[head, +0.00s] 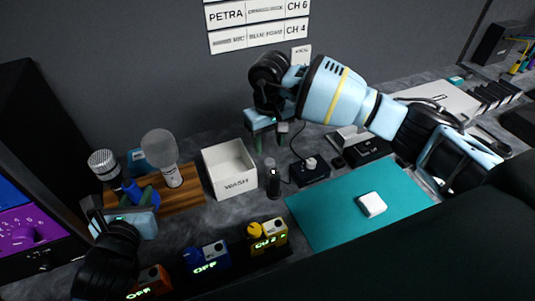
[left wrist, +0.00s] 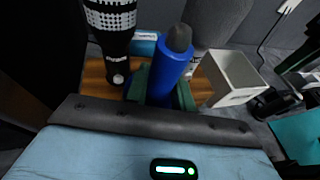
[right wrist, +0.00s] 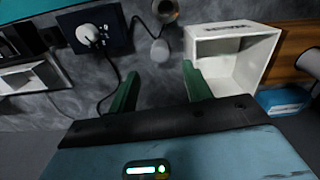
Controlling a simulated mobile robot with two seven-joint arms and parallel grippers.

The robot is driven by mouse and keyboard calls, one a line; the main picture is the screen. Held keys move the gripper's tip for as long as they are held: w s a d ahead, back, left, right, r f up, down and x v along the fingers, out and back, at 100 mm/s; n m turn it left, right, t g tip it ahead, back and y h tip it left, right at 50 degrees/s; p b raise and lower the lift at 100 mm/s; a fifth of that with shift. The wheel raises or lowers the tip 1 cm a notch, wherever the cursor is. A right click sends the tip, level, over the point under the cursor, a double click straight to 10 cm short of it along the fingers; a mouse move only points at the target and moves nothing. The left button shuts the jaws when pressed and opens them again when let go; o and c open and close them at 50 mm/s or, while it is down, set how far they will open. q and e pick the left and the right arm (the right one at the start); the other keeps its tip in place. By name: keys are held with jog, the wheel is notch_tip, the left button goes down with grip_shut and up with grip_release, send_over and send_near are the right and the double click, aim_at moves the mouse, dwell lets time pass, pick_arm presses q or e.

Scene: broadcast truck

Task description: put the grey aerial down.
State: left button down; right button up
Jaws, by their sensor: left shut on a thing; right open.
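A small grey rounded piece (right wrist: 159,50) with a short stub, seemingly the grey aerial, shows between the fingertips in the right wrist view. It appears apart from both fingers. My right gripper (head: 265,148) is open above the back of the desk, right of the white WASH box (head: 229,182). My left gripper (head: 125,208) is shut on a blue cylinder (left wrist: 172,65) with a dark grey rounded tip. It holds the cylinder upright in front of the wooden rack (head: 185,196). The cylinder's lower end is hidden by the gripper.
A silver-headed microphone (head: 103,163) and a grey foam-topped one (head: 160,148) stand at the rack. A dark cylinder (head: 272,184) and a cabled dark box (head: 310,172) stand near the WASH box. The teal mat (head: 330,215) has free room around a white block (head: 372,204).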

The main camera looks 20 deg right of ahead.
jog(key=shift+r, duration=1.1)
